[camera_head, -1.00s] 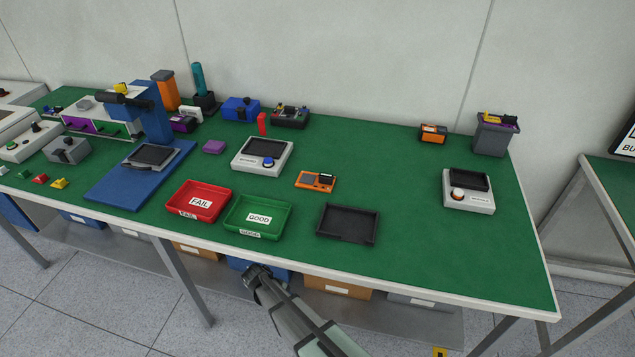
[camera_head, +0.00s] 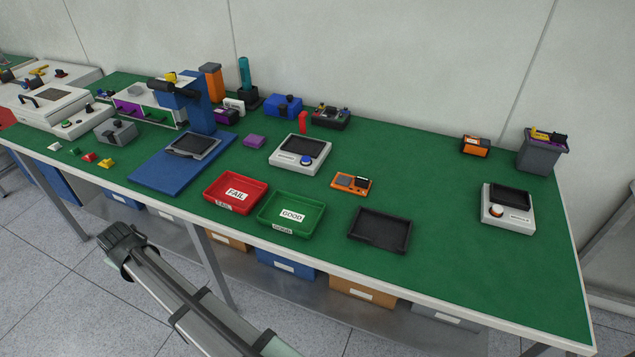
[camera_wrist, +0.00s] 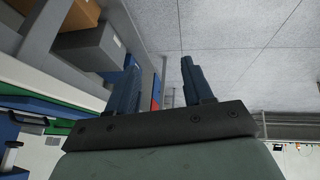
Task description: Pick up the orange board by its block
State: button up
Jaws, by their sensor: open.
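The orange board (camera_head: 351,184) lies flat on the green table, behind the black tray and to the right of the green GOOD bin. It carries a dark block (camera_head: 361,183) at its right end and a grey patch at its left. My gripper (camera_head: 118,232) is off the table's front edge at the lower left, well away from the board. In the wrist view my gripper (camera_wrist: 157,80) has its two fingers apart with nothing between them. The board does not show in the wrist view.
A black tray (camera_head: 380,247), a green GOOD bin (camera_head: 263,215) and a red FAIL bin (camera_head: 208,192) stand along the front. Grey-white devices stand behind (camera_head: 275,160) and at the right (camera_head: 487,215). The green table (camera_head: 440,200) is clear right of the board.

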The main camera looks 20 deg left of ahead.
notch_tip(320, 180, up, 10)
jog(key=w+a+y, duration=0.1)
jog(key=w+a, duration=0.1)
jog(key=w+d+r+h, duration=0.1)
jog(key=w+d+r, duration=0.1)
jog(key=w+d, duration=0.75)
jog(key=w+d+r+h, duration=0.15)
jog(key=w+d, duration=0.25)
jog(key=w, duration=1)
notch_tip(320, 180, up, 5)
jog(key=g+h, duration=0.2)
jog(key=h, duration=0.2)
send_over(360, 178)
jog(key=f, duration=0.7)
jog(key=shift+w+a+f, duration=0.2)
jog(key=shift+f, duration=0.05)
jog(key=f, duration=0.4)
jog(key=shift+s+d, duration=0.3)
jog(key=shift+f, duration=0.6)
grip_shut()
